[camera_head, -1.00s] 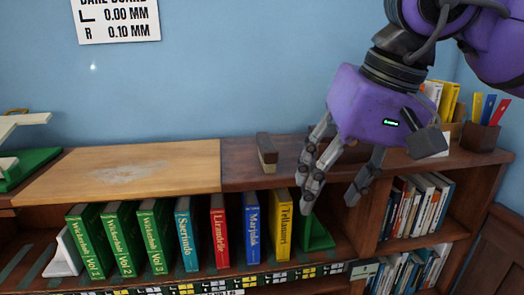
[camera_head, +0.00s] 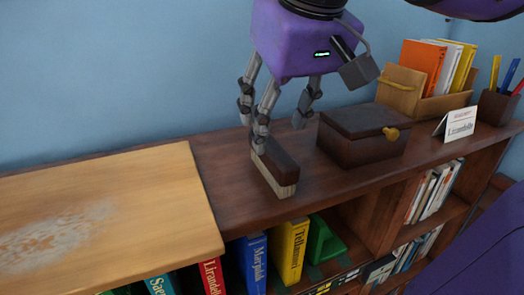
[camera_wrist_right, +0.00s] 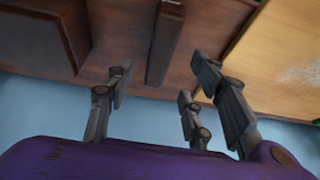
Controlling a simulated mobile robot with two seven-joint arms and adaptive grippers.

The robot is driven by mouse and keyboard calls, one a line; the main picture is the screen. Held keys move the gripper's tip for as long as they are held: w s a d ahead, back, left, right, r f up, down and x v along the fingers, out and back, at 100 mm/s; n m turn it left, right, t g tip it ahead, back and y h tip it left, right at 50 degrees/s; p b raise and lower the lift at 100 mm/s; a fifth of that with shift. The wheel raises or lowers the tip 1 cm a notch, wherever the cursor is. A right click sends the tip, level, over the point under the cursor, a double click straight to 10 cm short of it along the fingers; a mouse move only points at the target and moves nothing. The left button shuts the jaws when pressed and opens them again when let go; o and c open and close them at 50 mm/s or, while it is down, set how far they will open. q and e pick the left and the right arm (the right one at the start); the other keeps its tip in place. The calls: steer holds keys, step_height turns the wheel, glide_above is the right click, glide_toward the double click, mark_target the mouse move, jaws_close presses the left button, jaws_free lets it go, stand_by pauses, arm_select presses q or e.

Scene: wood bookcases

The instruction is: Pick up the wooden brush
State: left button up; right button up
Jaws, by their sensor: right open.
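The wooden brush (camera_head: 276,170), with a dark brown back and pale bristles, stands on the dark part of the bookcase top, right of the light wood board. It also shows in the right wrist view (camera_wrist_right: 165,45), beyond the fingers. My right gripper (camera_head: 280,130) is open and empty, its fingers pointing down at the brush's far end. One finger overlaps the brush in the head view; I cannot tell whether it touches. In the wrist view, the right gripper (camera_wrist_right: 155,95) has its fingers spread to either side of the brush's line. My left gripper is not in view.
A dark wooden box (camera_head: 362,137) with a brass clasp stands close right of the brush. A name card (camera_head: 457,124), a book holder (camera_head: 405,90) and a pen cup (camera_head: 497,106) are farther right. The light board (camera_head: 100,215) lies left.

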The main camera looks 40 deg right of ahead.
mark_target(272, 145)
steer(key=shift+x, duration=1.05)
steer(key=x, duration=0.3)
steer(key=shift+d+f, duration=0.1)
steer(key=shift+f, duration=0.3)
steer(key=shift+w+f, duration=0.2)
steer(key=shift+f, duration=0.05)
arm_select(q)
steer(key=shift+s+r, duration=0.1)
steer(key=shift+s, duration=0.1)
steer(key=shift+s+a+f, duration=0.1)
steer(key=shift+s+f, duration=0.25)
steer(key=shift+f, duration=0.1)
arm_select(e)
steer(key=shift+f, duration=0.25)
jaws_close()
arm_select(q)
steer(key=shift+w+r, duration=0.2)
